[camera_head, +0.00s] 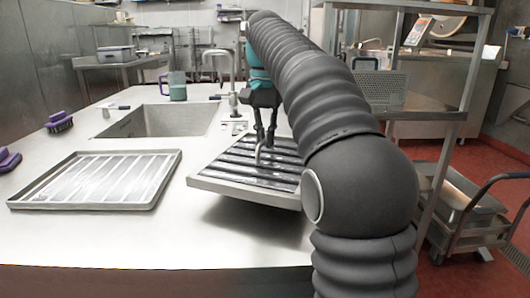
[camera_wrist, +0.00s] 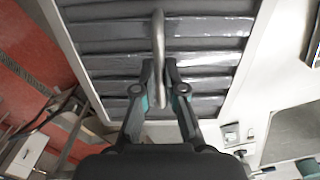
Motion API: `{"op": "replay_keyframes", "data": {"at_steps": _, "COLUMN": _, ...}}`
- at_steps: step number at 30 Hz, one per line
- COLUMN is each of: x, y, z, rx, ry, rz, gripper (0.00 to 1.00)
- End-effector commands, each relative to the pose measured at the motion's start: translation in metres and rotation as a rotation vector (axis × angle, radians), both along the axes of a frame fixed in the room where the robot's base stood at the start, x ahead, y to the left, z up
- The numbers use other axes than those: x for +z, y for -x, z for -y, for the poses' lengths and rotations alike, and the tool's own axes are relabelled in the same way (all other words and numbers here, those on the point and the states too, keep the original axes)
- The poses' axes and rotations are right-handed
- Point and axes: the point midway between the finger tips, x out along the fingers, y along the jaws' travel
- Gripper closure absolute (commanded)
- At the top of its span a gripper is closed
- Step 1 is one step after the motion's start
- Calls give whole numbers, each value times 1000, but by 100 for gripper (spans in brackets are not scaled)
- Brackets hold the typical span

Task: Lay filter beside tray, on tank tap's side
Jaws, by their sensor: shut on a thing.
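The filter (camera_head: 240,190) is a flat metal frame with dark slats and a wire handle. It is tilted and appears raised above the counter, with a shadow below it, to the right of the tray. My gripper (camera_head: 265,143) is shut on the filter's handle; the wrist view shows the fingers (camera_wrist: 160,85) on the handle bar across the slats (camera_wrist: 210,45). The tray (camera_head: 150,203) is shallow and metal, flat on the counter at the left, with light ribs inside. My arm hides the filter's right side.
The steel counter (camera_head: 150,245) has a sink (camera_head: 165,121) behind the tray and filter. A green jug (camera_head: 177,88) stands behind the sink. Purple-handled brushes (camera_head: 60,122) lie at the left. A shelf rack and a trolley (camera_head: 465,215) stand right of the counter over red floor.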

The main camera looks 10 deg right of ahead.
Motion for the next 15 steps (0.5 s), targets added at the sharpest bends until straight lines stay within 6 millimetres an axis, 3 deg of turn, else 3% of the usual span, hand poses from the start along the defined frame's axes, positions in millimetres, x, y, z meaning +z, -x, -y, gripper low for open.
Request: {"op": "replay_keyframes", "data": {"at_steps": 15, "x": -40, "y": -1, "z": 0, "rx": 0, "ry": 0, "rz": 4, "gripper": 100}}
